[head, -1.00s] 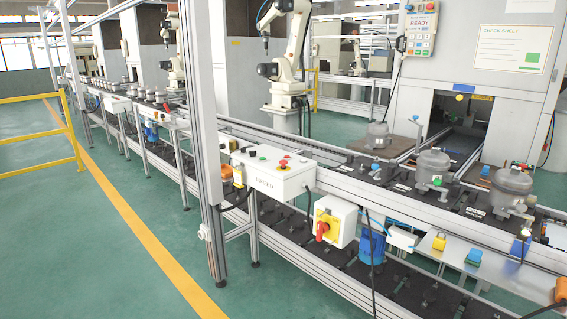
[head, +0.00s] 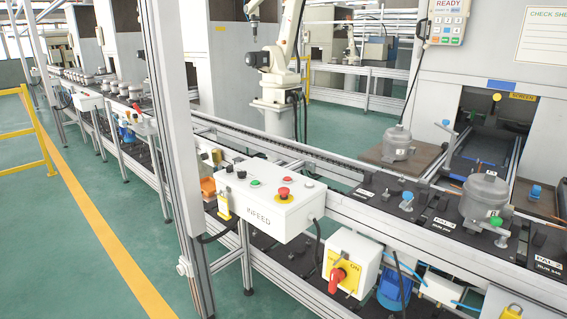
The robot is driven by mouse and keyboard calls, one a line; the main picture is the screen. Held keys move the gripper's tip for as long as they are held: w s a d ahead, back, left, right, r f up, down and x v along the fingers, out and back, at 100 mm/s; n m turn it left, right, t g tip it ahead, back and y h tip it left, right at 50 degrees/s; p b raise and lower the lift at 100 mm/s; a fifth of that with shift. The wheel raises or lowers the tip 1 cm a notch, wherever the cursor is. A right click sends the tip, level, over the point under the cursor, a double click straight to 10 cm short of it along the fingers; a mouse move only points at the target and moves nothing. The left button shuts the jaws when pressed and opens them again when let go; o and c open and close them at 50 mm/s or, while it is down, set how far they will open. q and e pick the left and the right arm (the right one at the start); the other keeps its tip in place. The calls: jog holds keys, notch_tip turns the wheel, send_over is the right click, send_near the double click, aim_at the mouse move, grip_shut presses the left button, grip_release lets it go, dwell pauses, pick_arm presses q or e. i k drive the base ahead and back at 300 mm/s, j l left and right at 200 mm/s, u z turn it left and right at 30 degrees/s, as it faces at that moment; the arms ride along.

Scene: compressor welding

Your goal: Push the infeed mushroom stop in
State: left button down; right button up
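The infeed box (head: 270,205) is a white control box labelled INFEED, mounted at the near side of the conveyor in the middle of the head view. The red mushroom stop (head: 283,193) sits on its top face, on a yellow surround. A green button (head: 255,183) and a black switch (head: 241,174) are to its left, and a pale button (head: 308,183) is behind it to the right. Whether the mushroom is in or out cannot be told. Neither of my grippers is in view.
An upright metal post (head: 172,120) stands just left of the box. A white switch box with a red handle (head: 336,280) hangs lower right. The conveyor holds compressors (head: 484,195). Green floor (head: 70,225) lies open at the left, with a yellow rail (head: 40,135).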

aim_at(284, 190)
jog(key=i+j, duration=0.15)
jog(key=i, duration=0.3)
jog(key=i+j+z, duration=0.1)
jog(key=i, duration=0.35)
jog(key=i+j, duration=0.2)
jog(key=i, duration=0.2)
jog(key=z, duration=0.05)
